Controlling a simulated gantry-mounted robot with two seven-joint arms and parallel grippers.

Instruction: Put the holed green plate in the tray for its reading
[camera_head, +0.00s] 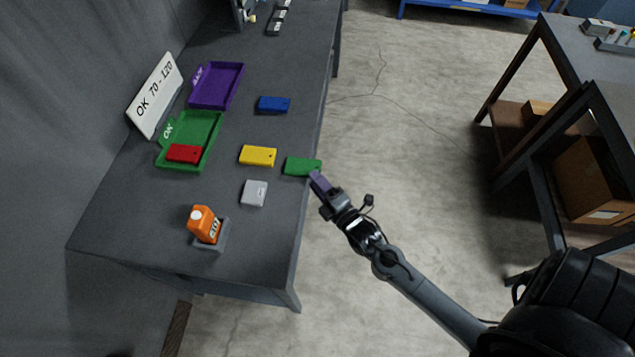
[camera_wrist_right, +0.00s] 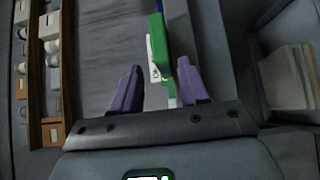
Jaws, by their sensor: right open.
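The green plate (camera_head: 303,166) lies flat at the right edge of the table; any hole in it is too small to make out surely. My right gripper (camera_head: 318,183) is open with purple fingers, close beside the plate's right end. In the right wrist view, green (camera_wrist_right: 158,45) shows ahead of the open fingers (camera_wrist_right: 160,88) and beside the right finger. Contact cannot be told. A green tray (camera_head: 203,127) marked OK holds a red plate (camera_head: 184,153). A purple tray (camera_head: 228,88) stands behind it, its label hard to read. My left gripper is out of view.
A sign (camera_head: 154,96) reads OK 70 - 120. A yellow plate (camera_head: 258,156), a blue plate (camera_head: 274,104) and a small grey block (camera_head: 254,193) lie on the table (camera_head: 270,235). An orange container (camera_head: 203,224) stands on a grey base near the front.

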